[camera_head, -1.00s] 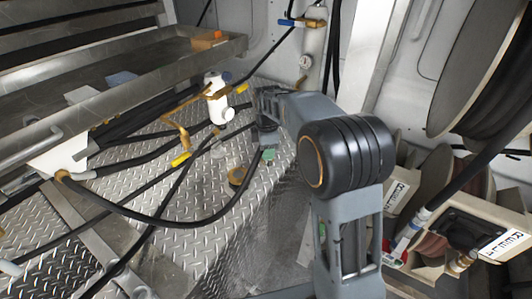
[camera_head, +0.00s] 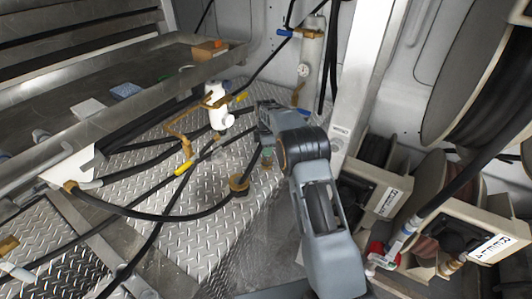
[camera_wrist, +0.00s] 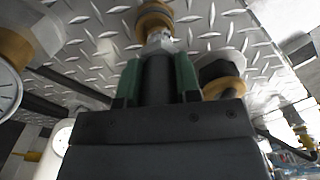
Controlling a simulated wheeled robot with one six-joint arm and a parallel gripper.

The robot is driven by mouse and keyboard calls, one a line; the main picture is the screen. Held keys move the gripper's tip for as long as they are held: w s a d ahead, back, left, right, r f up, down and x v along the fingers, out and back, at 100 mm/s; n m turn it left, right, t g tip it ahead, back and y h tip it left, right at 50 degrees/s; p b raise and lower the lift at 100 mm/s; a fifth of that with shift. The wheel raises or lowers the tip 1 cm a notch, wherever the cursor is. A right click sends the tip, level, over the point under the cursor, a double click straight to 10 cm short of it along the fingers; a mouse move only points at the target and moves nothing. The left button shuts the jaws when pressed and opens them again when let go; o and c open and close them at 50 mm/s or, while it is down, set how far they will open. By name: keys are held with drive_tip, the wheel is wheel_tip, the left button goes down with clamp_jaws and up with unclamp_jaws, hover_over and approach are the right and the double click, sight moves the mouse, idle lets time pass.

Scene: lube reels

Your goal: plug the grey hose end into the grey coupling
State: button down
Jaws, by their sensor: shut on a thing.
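My gripper (camera_wrist: 157,78) has green-padded fingers and is shut on a black hose (camera_wrist: 157,72) in the wrist view. The hose's grey metal end (camera_wrist: 160,42) points away from my gripper toward a round brass-coloured fitting (camera_wrist: 154,18) at the top. The end and this fitting overlap in the picture; I cannot tell whether they touch, or whether this is the grey coupling. In the head view my gripper (camera_head: 266,150) is low over the tread-plate floor, and my arm partly hides it. A black hose (camera_head: 150,215) curves to it from the left.
A second brass fitting with a black top (camera_wrist: 222,80) is close right of my gripper. A pressure gauge (camera_wrist: 6,90) is at the left. White and brass valve fittings (camera_head: 220,110) stand nearby. Several hoses cross the tread plate (camera_head: 190,225). Hose reels (camera_head: 435,185) stand at the right.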

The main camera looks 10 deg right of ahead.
drive_tip(key=shift+w+f, duration=0.2)
drive_tip(key=shift+w+f+p, duration=0.1)
drive_tip(key=shift+f+p, duration=0.25)
drive_tip(key=shift+f, duration=1.3)
drive_tip(key=shift+f, duration=0.1)
drive_tip(key=shift+f, duration=0.1)
drive_tip(key=c, duration=0.8)
unclamp_jaws()
